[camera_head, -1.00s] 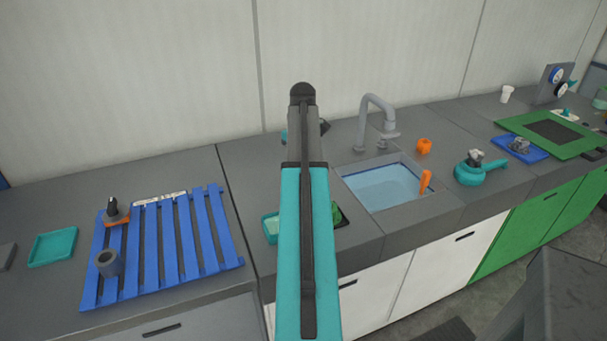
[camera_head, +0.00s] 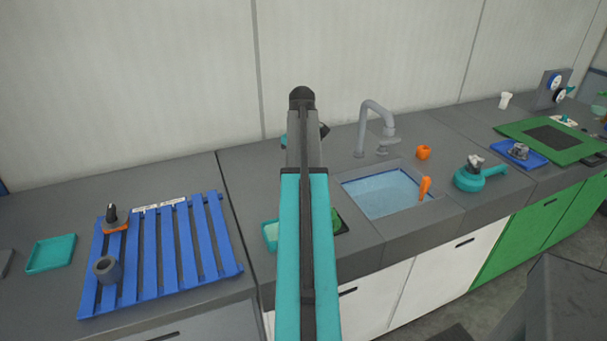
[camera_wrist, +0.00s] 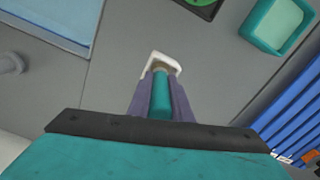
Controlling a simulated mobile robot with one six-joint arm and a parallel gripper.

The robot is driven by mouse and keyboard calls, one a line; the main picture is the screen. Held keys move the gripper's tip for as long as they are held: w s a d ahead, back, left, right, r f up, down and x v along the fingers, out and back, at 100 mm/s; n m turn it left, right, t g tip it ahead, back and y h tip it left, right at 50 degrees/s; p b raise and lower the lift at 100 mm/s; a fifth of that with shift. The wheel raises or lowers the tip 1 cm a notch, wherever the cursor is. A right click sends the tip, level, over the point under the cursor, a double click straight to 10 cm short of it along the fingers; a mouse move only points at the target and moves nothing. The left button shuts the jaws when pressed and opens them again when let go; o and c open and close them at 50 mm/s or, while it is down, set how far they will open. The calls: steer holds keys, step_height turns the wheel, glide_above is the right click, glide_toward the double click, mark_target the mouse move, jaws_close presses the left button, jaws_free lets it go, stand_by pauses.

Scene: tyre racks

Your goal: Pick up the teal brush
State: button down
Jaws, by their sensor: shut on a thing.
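The teal brush (camera_wrist: 160,103) is in the wrist view, its teal handle between the two purple-grey fingers of my gripper (camera_wrist: 161,88). A white U-shaped part (camera_wrist: 166,57) shows at the fingertips, at the end of the handle. My gripper is shut on the brush, above the grey counter. In the head view my teal arm hides most of the gripper and the brush. I cannot tell how high the brush is above the counter.
A sink (camera_head: 385,192) with a faucet (camera_head: 375,125) lies right of my arm. A blue slatted rack (camera_head: 160,255) and a teal tray (camera_head: 50,253) lie left. Another teal tray (camera_wrist: 279,22) shows in the wrist view. The wall (camera_head: 130,90) stands behind.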

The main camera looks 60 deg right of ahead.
steer(key=shift+r+b, duration=0.75)
steer(key=shift+r, duration=3.85)
